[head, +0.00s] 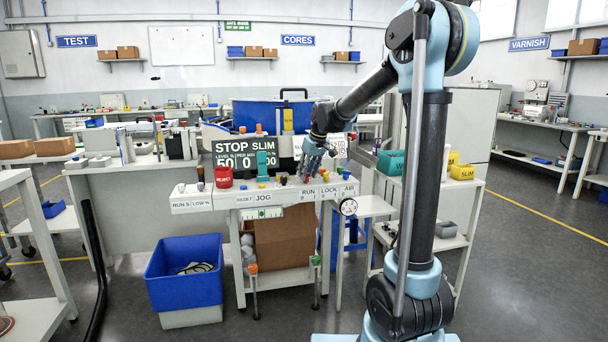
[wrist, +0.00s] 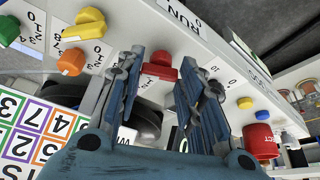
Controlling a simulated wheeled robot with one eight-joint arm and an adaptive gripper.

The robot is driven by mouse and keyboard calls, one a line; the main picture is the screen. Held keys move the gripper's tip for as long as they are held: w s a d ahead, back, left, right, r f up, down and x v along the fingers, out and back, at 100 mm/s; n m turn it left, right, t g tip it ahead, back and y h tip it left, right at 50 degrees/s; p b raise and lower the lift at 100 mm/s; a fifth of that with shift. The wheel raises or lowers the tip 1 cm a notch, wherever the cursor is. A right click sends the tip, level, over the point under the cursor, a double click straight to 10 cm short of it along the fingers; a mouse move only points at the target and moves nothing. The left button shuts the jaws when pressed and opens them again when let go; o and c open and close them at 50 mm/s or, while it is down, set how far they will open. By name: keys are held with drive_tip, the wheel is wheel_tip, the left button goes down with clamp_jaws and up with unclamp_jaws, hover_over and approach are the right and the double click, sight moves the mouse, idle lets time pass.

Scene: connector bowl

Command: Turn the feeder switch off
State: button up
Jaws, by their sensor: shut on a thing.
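A red rotary switch (wrist: 160,68) on the pale sloping panel shows in the wrist view, with a plate reading RUN (wrist: 184,14) beyond it. It appears to be the feeder switch, though no feeder label is readable. My gripper (wrist: 160,75) is around it, one blue finger on each side, closed on its handle. The red handle lies crosswise between the fingertips; its exact pointer mark cannot be read. In the head view my gripper (head: 312,172) is at the right part of the panel (head: 262,195), pointing down and covering the switch.
Yellow (wrist: 84,24), orange (wrist: 71,62) and green (wrist: 8,30) knobs stand close by on one side. A display (head: 243,152) reads STOP SLIM. A blue bowl (head: 270,115) is behind.

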drive_tip(key=shift+w+n+g+y, duration=0.1)
drive_tip(key=shift+n+g+y, duration=0.2)
drive_tip(key=shift+n, duration=0.8)
drive_tip(key=shift+w+n+g+y, duration=0.1)
drive_tip(key=shift+n+g+y, duration=0.2)
drive_tip(key=shift+n, duration=0.8)
drive_tip(key=shift+s, duration=0.1)
drive_tip(key=o, duration=1.1)
drive_tip(key=shift+a, duration=0.1)
drive_tip(key=shift+c, duration=0.2)
drive_tip(key=shift+r, duration=0.1)
drive_tip(key=shift+d+r, duration=0.3)
drive_tip(key=v, duration=1.1)
